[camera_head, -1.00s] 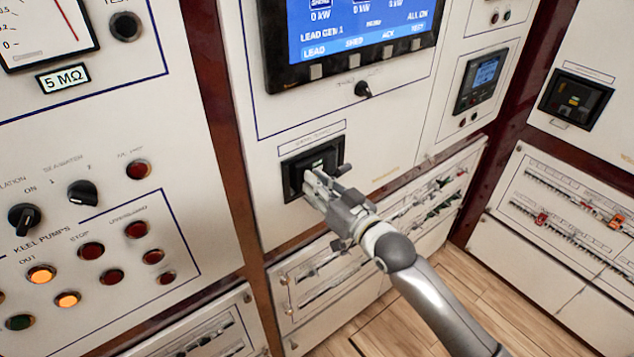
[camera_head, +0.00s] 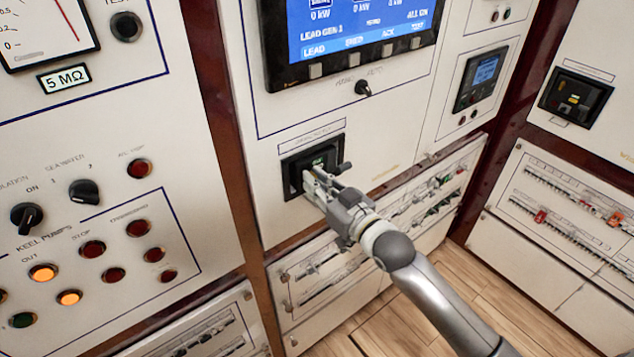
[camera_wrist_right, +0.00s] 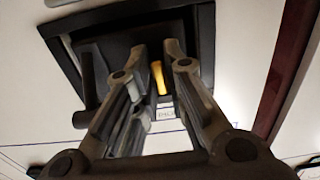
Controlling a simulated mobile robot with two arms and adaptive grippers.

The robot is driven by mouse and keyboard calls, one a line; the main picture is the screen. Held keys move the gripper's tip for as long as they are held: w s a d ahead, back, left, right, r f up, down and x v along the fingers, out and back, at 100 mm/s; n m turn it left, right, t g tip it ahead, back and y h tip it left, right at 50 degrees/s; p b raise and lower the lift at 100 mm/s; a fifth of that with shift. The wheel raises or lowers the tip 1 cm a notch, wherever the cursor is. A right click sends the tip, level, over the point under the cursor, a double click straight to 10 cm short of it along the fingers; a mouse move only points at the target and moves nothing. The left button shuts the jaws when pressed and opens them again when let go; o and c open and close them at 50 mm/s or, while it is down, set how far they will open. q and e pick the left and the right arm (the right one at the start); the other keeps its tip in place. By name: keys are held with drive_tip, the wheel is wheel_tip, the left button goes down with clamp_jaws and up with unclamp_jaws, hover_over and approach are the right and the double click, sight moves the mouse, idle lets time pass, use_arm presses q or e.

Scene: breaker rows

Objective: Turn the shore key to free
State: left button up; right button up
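A black square switch unit (camera_head: 290,178) is set in the white middle cabinet, below the blue screen; it also shows in the wrist view (camera_wrist_right: 65,52). A narrow yellow piece (camera_wrist_right: 158,77) shows between my fingers in the wrist view, and a dark bar (camera_wrist_right: 88,82) sticks out to their left. The unit's label is too blurred to read, so I cannot tell which piece is the shore key. My right gripper (camera_head: 318,180) is at the unit's face, its fingertips (camera_wrist_right: 157,50) close together with a narrow gap. Contact with the yellow piece is unclear. My left gripper is out of view.
A small black knob (camera_head: 362,88) sits above the unit, under the screen (camera_head: 350,28). A similar black unit (camera_head: 575,97) is on the right cabinet. Knobs and lit buttons (camera_head: 43,272) fill the left panel. Breaker rows (camera_head: 435,190) lie below right of my gripper.

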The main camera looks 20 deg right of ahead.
drive_tip(key=o, duration=0.3)
drive_tip(key=shift+o, duration=0.2)
drive_tip(key=v, duration=1.2)
idle(0.3)
